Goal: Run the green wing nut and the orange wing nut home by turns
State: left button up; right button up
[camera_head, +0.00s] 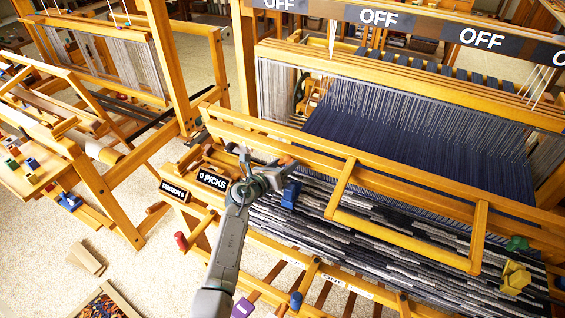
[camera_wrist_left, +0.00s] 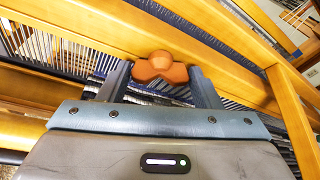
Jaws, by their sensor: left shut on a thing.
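The orange wing nut (camera_wrist_left: 160,68) is between the two fingers of my left gripper (camera_wrist_left: 161,78) in the left wrist view, in front of a wooden beam of the loom. In the head view, the orange wing nut (camera_head: 288,160) shows partly at the tip of my left gripper (camera_head: 277,171), by the left end of the front beam. The left gripper is shut on it. The green wing nut (camera_head: 517,243) is at the right end of the front beam, far from the left gripper. My right gripper is not in view.
A blue clamp-like piece (camera_head: 290,193) is just right of the left gripper, and a yellow one (camera_head: 515,278) is below the green nut. Signs reading "0 PICKS" (camera_head: 213,181) and "TENSION" (camera_head: 174,191) are to its left. Striped cloth (camera_head: 370,235) lies below the beam.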

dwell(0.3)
pick_arm(q)
jog(key=o, duration=1)
jog(key=b+v, duration=0.1)
jog(key=v, duration=0.9)
jog(key=shift+s+b, duration=0.35)
jog(key=shift+s, duration=0.05)
jog(key=shift+a, duration=0.1)
